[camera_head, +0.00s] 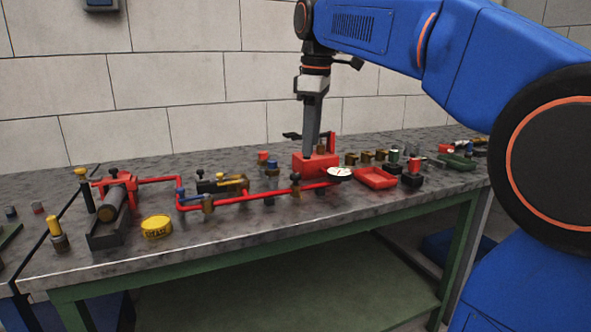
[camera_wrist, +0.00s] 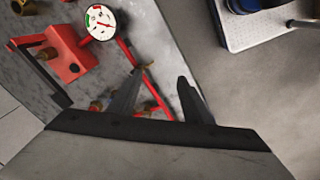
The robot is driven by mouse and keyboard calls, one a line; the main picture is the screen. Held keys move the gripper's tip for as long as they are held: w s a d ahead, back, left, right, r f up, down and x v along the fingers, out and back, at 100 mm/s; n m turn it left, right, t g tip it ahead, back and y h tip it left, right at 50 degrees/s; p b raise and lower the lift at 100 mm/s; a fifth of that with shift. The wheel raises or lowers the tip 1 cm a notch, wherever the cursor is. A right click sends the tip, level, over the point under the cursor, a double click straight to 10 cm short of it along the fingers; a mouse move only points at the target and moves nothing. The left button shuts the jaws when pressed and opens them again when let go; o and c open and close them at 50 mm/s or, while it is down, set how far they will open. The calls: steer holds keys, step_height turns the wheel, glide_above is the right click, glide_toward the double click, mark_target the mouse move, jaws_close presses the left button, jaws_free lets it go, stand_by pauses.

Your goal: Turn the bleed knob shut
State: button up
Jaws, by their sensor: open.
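My gripper (camera_wrist: 160,77) is open, with two dark fingers apart and nothing held between them. In the head view my gripper (camera_head: 308,153) points down over the bench, close to a red pump block (camera_head: 316,165). A red pipe (camera_head: 250,196) runs along the bench with small dark-topped fittings on it. One such knob (camera_head: 295,177) stands just left of the block. In the wrist view the red pipe (camera_wrist: 158,97) passes between the fingers, and a small brownish fitting (camera_wrist: 144,66) shows by the left fingertip. I cannot tell which knob is the bleed knob.
A white round gauge (camera_head: 339,173) sits beside the block, also seen in the wrist view (camera_wrist: 100,22). A red tray (camera_head: 375,178), a yellow tin (camera_head: 156,227) and several small fittings stand around. The bench's front strip (camera_head: 250,235) is mostly clear.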

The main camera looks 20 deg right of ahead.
mark_target(295, 175)
steer(key=w+r+n+g, duration=0.1)
steer(key=w+r+n, duration=0.45)
steer(key=w, duration=0.35)
steer(key=shift+m, duration=0.45)
steer(key=f, duration=1.6)
steer(key=shift+w+a+f, duration=0.15)
steer(key=shift+a+f, duration=0.15)
steer(key=shift+f, duration=0.05)
steer(key=c, duration=1.1)
